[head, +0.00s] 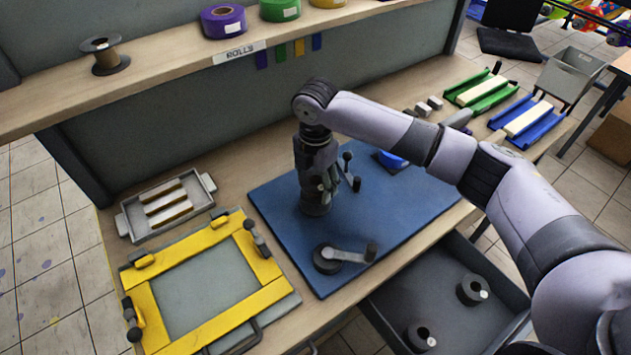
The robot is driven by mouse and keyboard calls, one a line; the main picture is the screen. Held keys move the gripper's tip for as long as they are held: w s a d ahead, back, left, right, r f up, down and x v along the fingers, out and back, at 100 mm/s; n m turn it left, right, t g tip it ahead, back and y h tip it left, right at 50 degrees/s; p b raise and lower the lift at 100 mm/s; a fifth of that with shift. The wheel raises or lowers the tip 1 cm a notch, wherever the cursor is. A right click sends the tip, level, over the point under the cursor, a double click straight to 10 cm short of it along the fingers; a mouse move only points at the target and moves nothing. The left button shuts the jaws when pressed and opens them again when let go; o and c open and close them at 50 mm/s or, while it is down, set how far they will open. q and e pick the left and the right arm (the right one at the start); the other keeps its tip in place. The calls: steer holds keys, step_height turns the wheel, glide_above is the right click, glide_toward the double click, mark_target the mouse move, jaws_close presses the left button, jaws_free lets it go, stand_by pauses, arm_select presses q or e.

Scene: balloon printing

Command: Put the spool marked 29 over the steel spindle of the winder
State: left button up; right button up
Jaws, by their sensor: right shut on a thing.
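My right gripper (318,190) points down over the blue mat (405,215). It is shut on a dark grey round thing (315,208), which looks like a spool. It is at or just above the mat; I cannot tell which, and I can read no number on it. A round dark hub with a crank arm (345,256) sits on the near part of the mat. A small lever with dark knobs (350,172) stands just right of the gripper. I cannot make out the steel spindle; the gripper may hide it. My left gripper is not in view.
An open grey drawer (398,292) holds two dark spools (472,290) (421,338), with pale, unreadable labels. A yellow frame (205,322) and a grey tray (124,225) lie at left. Green (497,98) and blue (546,120) holders are at right. A shelf (160,72) carries rolls.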

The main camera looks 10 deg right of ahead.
steer(key=shift+f, duration=1.6)
steer(key=o, duration=1.2)
steer(key=shift+r, duration=0.1)
step_height(320, 180, up, 12)
steer(key=shift+f, duration=0.1)
steer(key=shift+f, duration=0.1)
